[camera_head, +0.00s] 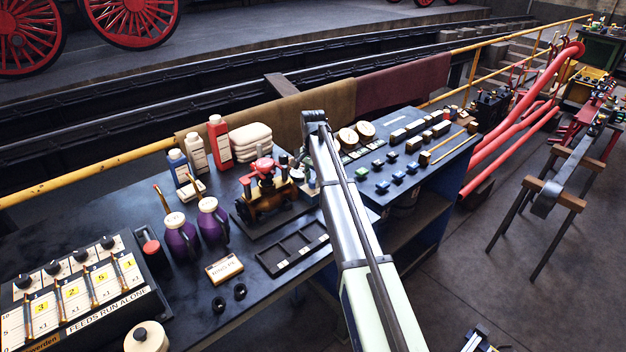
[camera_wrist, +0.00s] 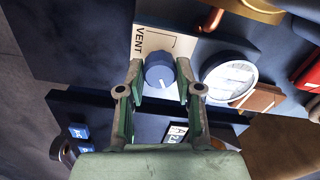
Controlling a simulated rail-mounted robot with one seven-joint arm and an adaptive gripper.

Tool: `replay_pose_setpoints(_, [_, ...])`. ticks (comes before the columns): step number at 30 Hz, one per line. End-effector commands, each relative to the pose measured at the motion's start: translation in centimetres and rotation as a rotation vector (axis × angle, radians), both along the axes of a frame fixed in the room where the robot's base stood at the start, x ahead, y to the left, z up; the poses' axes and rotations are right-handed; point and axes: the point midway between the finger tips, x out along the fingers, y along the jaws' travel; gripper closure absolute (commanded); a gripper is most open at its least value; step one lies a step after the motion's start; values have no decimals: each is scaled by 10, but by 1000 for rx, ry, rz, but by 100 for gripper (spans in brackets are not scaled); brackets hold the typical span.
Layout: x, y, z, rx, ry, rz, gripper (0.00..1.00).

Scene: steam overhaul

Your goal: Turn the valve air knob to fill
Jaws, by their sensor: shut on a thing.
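In the wrist view, the air knob (camera_wrist: 159,72) is a round blue knob with a short white pointer mark, on a cream plate (camera_wrist: 150,38). The plate reads VENT along its left side, and a thin dark line is drawn on it. The pointer mark lies toward the lower part of the picture. The word fill is not visible. My gripper (camera_wrist: 160,65) has one finger on each side of the knob and is shut on it. In the head view, my arm hides the knob and the fingertips.
A white round gauge (camera_wrist: 230,78) sits close right of the knob. In the head view, a red-and-brass valve assembly (camera_head: 266,190) stands left of my arm, near purple jugs (camera_head: 181,238) and a dark compartment tray (camera_head: 291,250). Small blocks lie on the blue bench (camera_head: 440,160) at right.

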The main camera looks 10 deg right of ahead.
Motion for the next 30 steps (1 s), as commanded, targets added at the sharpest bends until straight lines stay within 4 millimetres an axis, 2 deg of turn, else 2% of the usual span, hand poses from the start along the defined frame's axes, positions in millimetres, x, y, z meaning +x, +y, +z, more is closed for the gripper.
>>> replay_pose_setpoints(1, [-1, 0, -1, 0, 3, -1, 100])
replay_pose_setpoints(2, [-1, 0, -1, 0, 3, -1, 55])
replay_pose_setpoints(3, [-1, 0, -1, -1, 2, -1, 40])
replay_pose_setpoints(13, [0, 0, 0, -1, 1, 0, 40])
replay_pose_setpoints(17, [0, 0, 8, 0, 0, 0, 40])
replay_pose_setpoints(23, [1, 0, 37, 0, -1, 0, 40])
replay_pose_setpoints(30, [1, 0, 84, -1, -1, 0, 40])
